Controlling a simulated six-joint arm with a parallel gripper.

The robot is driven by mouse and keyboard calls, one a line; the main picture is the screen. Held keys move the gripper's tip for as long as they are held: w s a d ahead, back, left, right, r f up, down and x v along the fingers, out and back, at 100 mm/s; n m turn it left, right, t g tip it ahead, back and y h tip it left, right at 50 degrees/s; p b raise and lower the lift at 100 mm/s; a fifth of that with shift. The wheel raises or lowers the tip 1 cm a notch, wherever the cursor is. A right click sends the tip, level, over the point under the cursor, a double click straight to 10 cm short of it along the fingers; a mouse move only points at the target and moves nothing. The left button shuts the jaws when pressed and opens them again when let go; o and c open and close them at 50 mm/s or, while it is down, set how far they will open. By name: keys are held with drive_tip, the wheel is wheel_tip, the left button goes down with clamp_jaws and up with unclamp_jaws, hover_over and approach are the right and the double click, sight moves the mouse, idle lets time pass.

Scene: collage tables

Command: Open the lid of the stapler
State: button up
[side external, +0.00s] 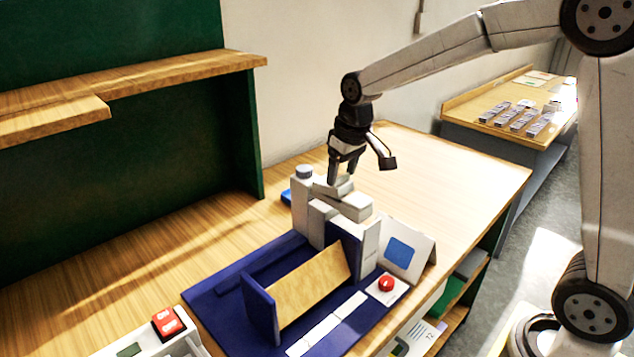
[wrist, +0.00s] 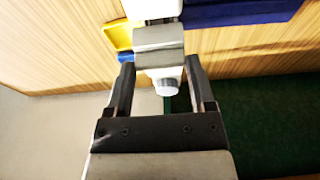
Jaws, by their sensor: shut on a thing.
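The stapler (side external: 352,206) appears to be the pale grey, blocky device at the back of the blue base. Its upper part, which I take for the lid (side external: 333,188), sits under my gripper (side external: 343,178). A column with a round grey cap (side external: 303,173) stands at its left. In the wrist view, a grey block (wrist: 159,38) and a white part with a round end lie between the two fingers of my gripper (wrist: 160,75). My gripper points down and is shut on the lid. The fingertips' exact contact is partly hidden, and I cannot tell how far the lid is raised.
A white card with a blue square (side external: 399,252) stands at the right. A calculator-like device (side external: 150,340) is front left. The table's back right is clear.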

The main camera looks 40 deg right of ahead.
drive_tip(key=shift+w+r, duration=0.25)
drive_tip(key=shift+w+r+g, duration=0.1)
drive_tip(key=shift+g, duration=0.2)
drive_tip(key=shift+w+r, duration=0.3)
drive_tip(key=shift+w, duration=0.1)
drive_tip(key=shift+g, duration=0.3)
drive_tip(key=shift+w+r+g, duration=0.3)
drive_tip(key=shift+w+r, duration=0.05)
drive_tip(key=shift+w, duration=0.2)
